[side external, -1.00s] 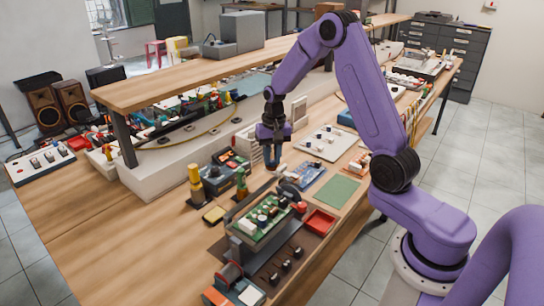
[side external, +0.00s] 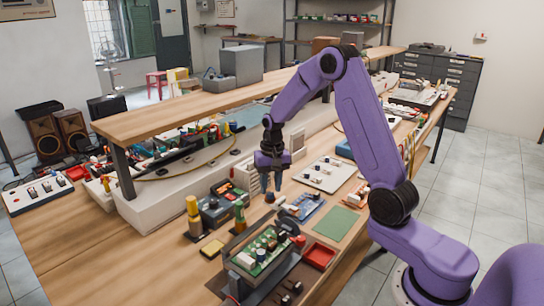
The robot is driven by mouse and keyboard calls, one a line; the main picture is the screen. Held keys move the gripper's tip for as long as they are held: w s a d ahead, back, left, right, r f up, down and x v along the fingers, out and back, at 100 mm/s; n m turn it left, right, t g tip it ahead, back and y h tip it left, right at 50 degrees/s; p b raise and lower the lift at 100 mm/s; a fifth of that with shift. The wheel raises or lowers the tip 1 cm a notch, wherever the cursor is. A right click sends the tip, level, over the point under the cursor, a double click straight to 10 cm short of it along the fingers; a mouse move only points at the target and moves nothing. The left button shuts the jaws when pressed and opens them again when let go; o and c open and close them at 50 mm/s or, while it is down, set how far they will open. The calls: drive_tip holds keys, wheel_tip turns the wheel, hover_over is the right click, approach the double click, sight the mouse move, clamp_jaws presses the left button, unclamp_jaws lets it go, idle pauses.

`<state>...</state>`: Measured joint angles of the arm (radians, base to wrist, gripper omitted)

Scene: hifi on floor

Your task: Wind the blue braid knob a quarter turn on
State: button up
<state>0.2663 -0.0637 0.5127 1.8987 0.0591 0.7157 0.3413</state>
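My purple gripper (side external: 270,190) hangs pointing down above the wooden workbench (side external: 75,245), near the middle of the picture. Its two dark fingers are spread with a gap between them. A small blue-grey round thing (side external: 270,198) shows just at the fingertips; it may be the blue braid knob, but it is too small to be sure. I cannot tell whether the fingers touch it. The knob's turn position cannot be read from here.
A green circuit board in a holder (side external: 258,250) stands in front of my gripper. A white panel with knobs (side external: 326,174) lies right. A raised wooden shelf (side external: 200,95) runs behind.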

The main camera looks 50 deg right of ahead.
wheel_tip(320, 180, up, 16)
drive_tip(key=shift+s+d, duration=0.2)
drive_tip(key=shift+d, duration=0.05)
drive_tip(key=shift+f, duration=0.1)
idle(0.4)
drive_tip(key=s+a+f+n, duration=0.2)
drive_tip(key=s+a+n, duration=0.7)
drive_tip(key=s+a, duration=0.45)
drive_tip(key=s+a+f+n, duration=0.1)
drive_tip(key=s+f+n, duration=0.1)
drive_tip(key=s+n, duration=0.3)
drive_tip(key=s+a+f+n, duration=0.1)
drive_tip(key=s+n, duration=0.4)
drive_tip(key=s, duration=0.9)
drive_tip(key=shift+a+f, duration=0.25)
drive_tip(key=shift+f, duration=0.6)
